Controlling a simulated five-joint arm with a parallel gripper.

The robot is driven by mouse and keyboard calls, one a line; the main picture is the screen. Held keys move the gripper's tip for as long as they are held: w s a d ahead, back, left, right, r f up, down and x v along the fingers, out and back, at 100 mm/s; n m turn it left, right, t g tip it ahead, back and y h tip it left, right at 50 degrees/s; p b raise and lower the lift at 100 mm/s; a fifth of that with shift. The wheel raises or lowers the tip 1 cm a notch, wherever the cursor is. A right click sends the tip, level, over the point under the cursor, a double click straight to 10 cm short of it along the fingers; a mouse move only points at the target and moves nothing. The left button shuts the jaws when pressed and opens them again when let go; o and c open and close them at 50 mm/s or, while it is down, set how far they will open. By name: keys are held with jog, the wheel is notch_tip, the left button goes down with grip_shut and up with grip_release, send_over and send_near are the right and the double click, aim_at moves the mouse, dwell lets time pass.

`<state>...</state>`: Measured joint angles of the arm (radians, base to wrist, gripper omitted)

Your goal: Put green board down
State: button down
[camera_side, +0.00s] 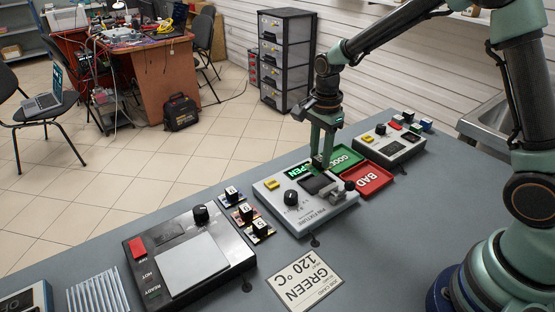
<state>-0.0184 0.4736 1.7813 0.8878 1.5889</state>
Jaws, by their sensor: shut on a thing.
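My gripper (321,162) points down over the back of the white pin fixture (312,212), beside its green "OPEN" display. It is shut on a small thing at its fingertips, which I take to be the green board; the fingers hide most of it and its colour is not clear. I cannot tell whether it touches the fixture. The fixture has a dark bed, a black knob and a yellow button. A green "GOOD" tray (345,160) and a red "BAD" tray (368,180) lie just right of it.
Several small boards with black blocks (245,212) lie left of the fixture. A black hot plate unit (190,262) stands farther left. A job card (304,281) reading "GREEN 120 °C" lies in front. Another white device (390,145) stands behind the trays.

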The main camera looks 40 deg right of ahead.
aim_at(319, 169)
jog(key=shift+f, duration=2.25)
jog(key=shift+f, duration=0.2)
jog(key=c, duration=0.5)
grip_release()
jog(key=shift+c, duration=0.2)
notch_tip(319, 169, up, 13)
jog(key=shift+f, duration=0.15)
jog(key=s+r+n+t, duration=0.2)
jog(key=s+r+n, duration=0.1)
jog(key=s+n, duration=0.4)
jog(key=s+r+n+t, duration=0.3)
jog(key=s+n, duration=0.4)
jog(key=n, duration=0.4)
jog(key=shift+s+d+r+t, duration=0.15)
jog(key=shift+d+r+t, duration=0.2)
jog(key=shift+r, duration=0.4)
